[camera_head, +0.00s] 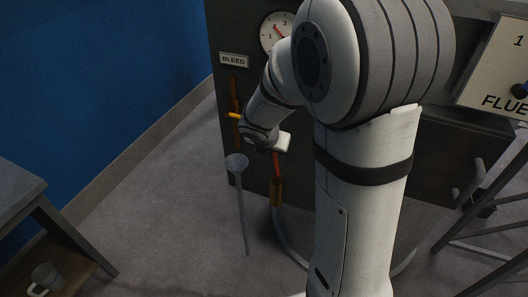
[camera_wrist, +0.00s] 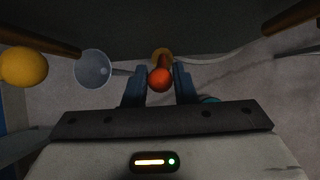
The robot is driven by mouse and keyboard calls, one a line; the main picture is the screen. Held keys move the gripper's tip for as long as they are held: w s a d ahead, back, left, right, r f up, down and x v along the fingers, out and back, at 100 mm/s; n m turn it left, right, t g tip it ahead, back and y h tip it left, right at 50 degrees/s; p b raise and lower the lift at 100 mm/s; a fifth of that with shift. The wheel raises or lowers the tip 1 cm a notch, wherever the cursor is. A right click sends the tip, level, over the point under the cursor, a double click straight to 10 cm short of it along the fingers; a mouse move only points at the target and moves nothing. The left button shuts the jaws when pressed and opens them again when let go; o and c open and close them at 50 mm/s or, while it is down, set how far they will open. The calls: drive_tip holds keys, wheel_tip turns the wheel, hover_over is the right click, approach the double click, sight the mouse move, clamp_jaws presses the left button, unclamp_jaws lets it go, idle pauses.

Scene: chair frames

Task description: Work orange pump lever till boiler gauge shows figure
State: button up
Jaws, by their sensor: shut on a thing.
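The orange pump lever shows its round orange knob (camera_wrist: 160,79) between my blue fingers in the wrist view. My gripper (camera_wrist: 160,88) is shut on this knob. In the head view the lever's orange-red rod (camera_head: 277,166) runs down below my gripper into a brown sleeve; the knob is hidden there. The boiler (camera_head: 222,62) is a dark cabinet behind my arm. Its round white gauge (camera_head: 270,32) has a red needle and is partly covered by my arm, so I cannot read the figure.
A yellow-knobbed lever (camera_head: 234,115) stands just left of my wrist, under the BLEED plate (camera_head: 234,60); its knob is also at left in the wrist view (camera_wrist: 22,67). A grey funnel-like stand (camera_head: 237,161) is close by. A FLUE panel (camera_head: 497,75) is at right, a table (camera_head: 20,190) at left.

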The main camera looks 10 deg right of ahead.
drive_tip(key=shift+w+d+r, duration=0.25)
drive_tip(key=shift+w+d, duration=0.05)
drive_tip(key=shift+w, duration=0.25)
drive_tip(key=shift+s+f, duration=0.1)
drive_tip(key=s+a+f+b, duration=0.1)
drive_tip(key=s+a+b, duration=0.1)
drive_tip(key=s+a+f+b, duration=0.1)
drive_tip(key=s, duration=0.1)
drive_tip(key=shift+s+a+f, duration=0.1)
drive_tip(key=shift+f, duration=0.25)
drive_tip(key=shift+s+a+f, duration=0.1)
drive_tip(key=shift+s+a, duration=0.15)
drive_tip(key=shift+s, duration=0.15)
